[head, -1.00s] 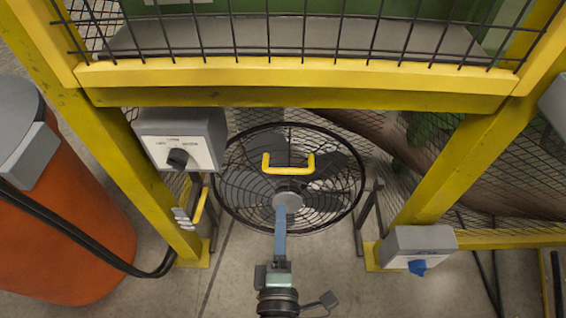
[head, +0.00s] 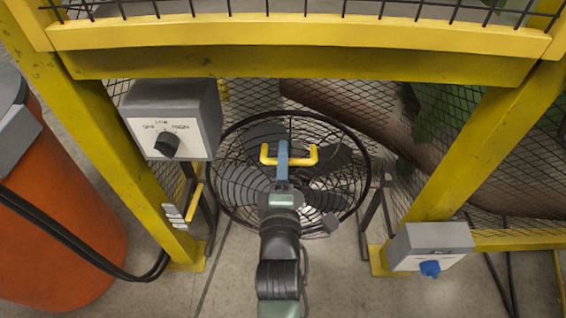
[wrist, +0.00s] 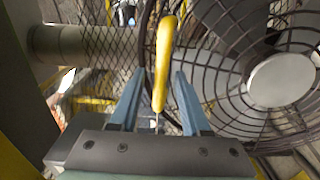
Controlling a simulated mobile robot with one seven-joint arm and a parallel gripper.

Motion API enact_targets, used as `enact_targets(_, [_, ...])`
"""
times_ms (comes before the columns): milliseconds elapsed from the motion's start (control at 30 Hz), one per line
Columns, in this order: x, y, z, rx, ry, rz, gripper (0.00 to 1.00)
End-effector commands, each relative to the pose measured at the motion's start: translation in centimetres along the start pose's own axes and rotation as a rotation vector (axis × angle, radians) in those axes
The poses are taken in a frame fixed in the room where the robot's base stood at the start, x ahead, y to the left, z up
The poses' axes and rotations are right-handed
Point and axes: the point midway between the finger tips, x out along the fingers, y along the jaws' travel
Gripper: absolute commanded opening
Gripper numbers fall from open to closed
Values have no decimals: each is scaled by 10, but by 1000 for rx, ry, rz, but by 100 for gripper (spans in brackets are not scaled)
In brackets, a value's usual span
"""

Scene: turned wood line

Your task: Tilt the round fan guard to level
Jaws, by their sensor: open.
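The round fan guard (head: 239,207) is a dark wire cage in the middle of the head view, its face tilted toward me. It also fills the right of the wrist view (wrist: 225,85), with a silver hub. A yellow handle (head: 312,156) sits on its upper part. In the wrist view the handle (wrist: 162,60) stands between the blue fingers of my gripper (wrist: 159,76), with gaps visible on both sides. In the head view my gripper (head: 283,150) is at the handle's middle and hides part of it. My gripper is open.
A yellow frame (head: 290,66) crosses above the fan, with posts on both sides. A grey box with a black knob (head: 167,145) is at left, one with a blue knob (head: 430,268) at lower right. An orange barrel (head: 75,230) stands far left.

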Motion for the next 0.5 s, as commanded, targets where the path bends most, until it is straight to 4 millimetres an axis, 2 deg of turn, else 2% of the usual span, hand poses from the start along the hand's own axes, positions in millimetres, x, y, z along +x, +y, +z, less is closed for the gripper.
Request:
enact_targets(167, [0,0,0,0,0,0,47])
enact_targets(267, [0,0,0,0,0,0,33])
enact_targets(433, [0,0,0,0,0,0,2])
enact_targets(500, [0,0,0,0,0,0,0])
